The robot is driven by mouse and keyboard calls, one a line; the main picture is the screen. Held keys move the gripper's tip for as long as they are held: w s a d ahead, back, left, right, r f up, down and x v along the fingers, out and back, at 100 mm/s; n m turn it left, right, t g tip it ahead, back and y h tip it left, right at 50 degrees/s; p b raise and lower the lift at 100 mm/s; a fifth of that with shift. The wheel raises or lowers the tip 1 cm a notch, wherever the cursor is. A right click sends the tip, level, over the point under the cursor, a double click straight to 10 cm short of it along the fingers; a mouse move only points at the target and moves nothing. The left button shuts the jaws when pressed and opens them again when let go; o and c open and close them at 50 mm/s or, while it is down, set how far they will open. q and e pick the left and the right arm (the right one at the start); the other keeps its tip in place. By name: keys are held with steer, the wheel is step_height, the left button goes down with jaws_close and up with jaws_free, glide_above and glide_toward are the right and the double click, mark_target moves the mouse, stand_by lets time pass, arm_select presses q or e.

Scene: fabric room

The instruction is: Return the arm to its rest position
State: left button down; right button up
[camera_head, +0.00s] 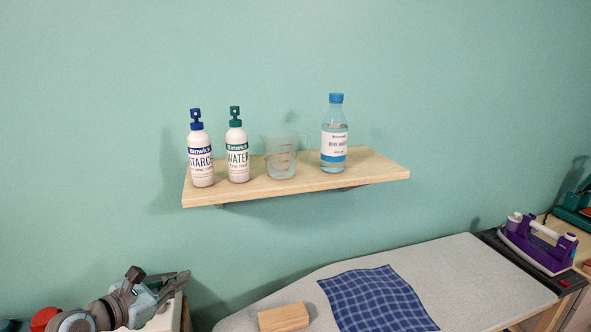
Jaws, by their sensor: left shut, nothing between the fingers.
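My left arm comes in at the bottom left corner. My left gripper (174,287) is shut and empty, pointing right, in front of a pale surface at the left. It is low in the view, well below the wall shelf and left of the ironing board. My right arm and gripper are not in view.
The ironing board (452,272) bears a wooden block (283,318) and a blue checked cloth (376,299). A purple iron (538,243) stands at right.

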arm_select(q)
steer(key=s+d+r+n+t+h, duration=0.2)
steer(key=s+d+r+n+t, duration=0.15)
steer(key=r+n+t, duration=0.35)
steer(key=s+a+n+t+y, duration=0.2)
steer(key=s+a+n+y, duration=0.2)
steer(key=n+y, duration=0.7)
steer(key=s+a+f+n+g+y, duration=0.2)
steer(key=s+f+n+g, duration=0.4)
steer(key=f+n, duration=0.4)
steer(key=s+a+f+n+g+y, duration=0.1)
steer(key=s+a+f+n+g, duration=0.1)
steer(key=s+f+n+g, duration=0.55)
steer(key=s+d+f+n+g+h, duration=0.3)
steer(key=s+d+f+n, duration=0.15)
steer(key=s+f, duration=0.2)
steer(key=s+d+f+n+g+h, duration=0.2)
steer(key=s+d+f+n, duration=0.1)
steer(key=s+d+f, duration=0.4)
steer(key=s+a+f+g, duration=0.1)
steer(key=a+f, duration=0.1)
steer(key=f, duration=0.6)
steer(key=s+a+f+g, duration=0.1)
steer(key=a+f, duration=0.1)
steer(key=f, duration=0.6)
steer(key=s+f, duration=1.3)
steer(key=s, duration=0.1)
steer(key=shift+s+a+n+g, duration=0.2)
steer(key=shift+s+n+g, duration=0.1)
steer(key=shift+s+g, duration=0.1)
